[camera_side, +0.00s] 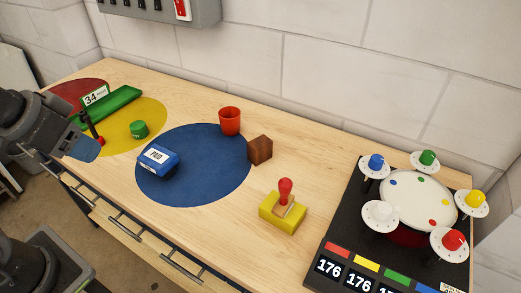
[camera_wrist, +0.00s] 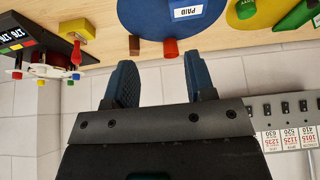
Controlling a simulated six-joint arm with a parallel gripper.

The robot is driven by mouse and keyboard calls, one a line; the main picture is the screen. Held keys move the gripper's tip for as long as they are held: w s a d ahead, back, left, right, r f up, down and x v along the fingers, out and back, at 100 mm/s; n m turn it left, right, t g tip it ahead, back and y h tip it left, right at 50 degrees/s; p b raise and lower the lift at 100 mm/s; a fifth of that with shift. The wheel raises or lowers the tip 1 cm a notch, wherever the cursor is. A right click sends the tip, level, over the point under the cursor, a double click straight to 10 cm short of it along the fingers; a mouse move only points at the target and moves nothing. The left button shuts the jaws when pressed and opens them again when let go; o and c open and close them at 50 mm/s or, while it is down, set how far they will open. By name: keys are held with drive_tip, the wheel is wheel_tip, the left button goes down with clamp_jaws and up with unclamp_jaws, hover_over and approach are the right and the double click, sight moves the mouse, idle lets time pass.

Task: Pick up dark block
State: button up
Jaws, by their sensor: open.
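The dark block is a brown wooden cube (camera_side: 260,149). It stands on the bench at the right edge of the blue disc (camera_side: 215,185), just right of the red cup (camera_side: 230,121). In the wrist view the dark block (camera_wrist: 134,45) shows small near the top, ahead of my gripper (camera_wrist: 160,68). My gripper is open, its two blue fingers apart with nothing between them. In the side view my gripper (camera_side: 84,146) is at the far left, well away from the block.
A blue PAID block (camera_side: 158,161) lies on the blue disc. A yellow block with a red-handled stamp (camera_side: 284,208) stands right of it. A black drum board (camera_side: 345,235) fills the right end. A green cylinder (camera_side: 139,129) and green tray (camera_side: 110,104) are at left.

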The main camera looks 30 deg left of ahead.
drive_tip(key=o, duration=0.8)
drive_tip(key=w+d+r+n+g, duration=0.2)
drive_tip(key=w+r+n, duration=0.25)
drive_tip(key=w, duration=0.65)
drive_tip(key=n+g, duration=0.4)
drive_tip(key=n, duration=0.5)
hover_over(260, 142)
wheel_tip(260, 142, down, 14)
drive_tip(key=f, duration=0.7)
drive_tip(key=shift+d+f, duration=0.25)
drive_tip(key=shift+a+f, duration=0.15)
drive_tip(key=shift+f, duration=1.25)
drive_tip(key=shift+a+f, duration=0.15)
drive_tip(key=shift+f, duration=1.25)
